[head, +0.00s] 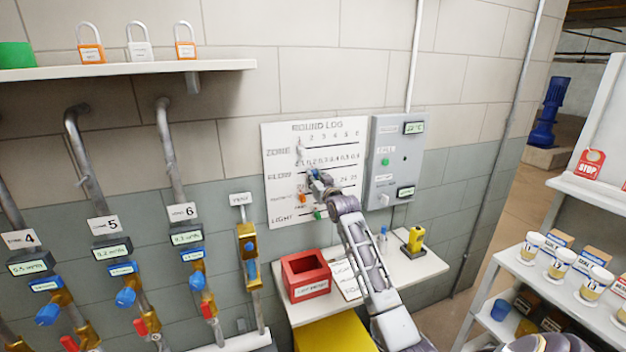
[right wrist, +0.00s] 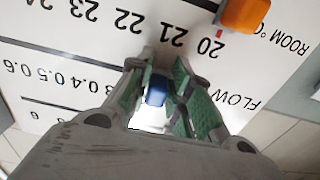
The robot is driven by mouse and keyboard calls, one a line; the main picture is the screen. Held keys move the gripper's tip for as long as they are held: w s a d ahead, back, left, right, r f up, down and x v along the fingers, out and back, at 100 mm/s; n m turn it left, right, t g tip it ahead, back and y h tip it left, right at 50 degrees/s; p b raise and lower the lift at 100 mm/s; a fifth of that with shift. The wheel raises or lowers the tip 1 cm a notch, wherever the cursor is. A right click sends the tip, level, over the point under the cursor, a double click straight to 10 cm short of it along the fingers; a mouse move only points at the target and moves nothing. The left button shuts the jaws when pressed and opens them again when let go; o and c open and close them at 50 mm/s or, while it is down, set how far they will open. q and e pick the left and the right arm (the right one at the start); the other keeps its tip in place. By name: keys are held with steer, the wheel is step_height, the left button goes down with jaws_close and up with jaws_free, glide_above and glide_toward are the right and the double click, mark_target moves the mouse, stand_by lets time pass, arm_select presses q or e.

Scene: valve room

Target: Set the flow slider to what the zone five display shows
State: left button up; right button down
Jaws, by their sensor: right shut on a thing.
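The round log board (head: 345,133) hangs on the wall with rows for zone, flow, room temperature and light. My right gripper (head: 318,180) is at the flow row. In the right wrist view (right wrist: 158,85) its fingers are shut on the blue flow slider (right wrist: 157,92). The printed 0.3 to 0.6 show to its left there, upside down; the fingers hide the lower numbers, so the exact setting is unclear. The zone five display (head: 112,253) is lit and seems to read 0.2 m³/h, in small digits. My left gripper is not in view.
An orange slider (right wrist: 245,14) sits close by, near 20 on the room row. A green slider (head: 318,215) is lower on the board. A grey panel (head: 396,160) hangs right of the board. A red box (head: 306,275) stands on the shelf below.

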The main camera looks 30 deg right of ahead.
steer(key=c, duration=1.4)
jaws_free()
steer(key=shift+o, duration=0.2)
steer(key=shift+s, duration=0.1)
steer(key=v, duration=1.1)
steer(key=shift+s, duration=0.4)
steer(key=shift+f, duration=0.1)
steer(key=shift+a, duration=0.1)
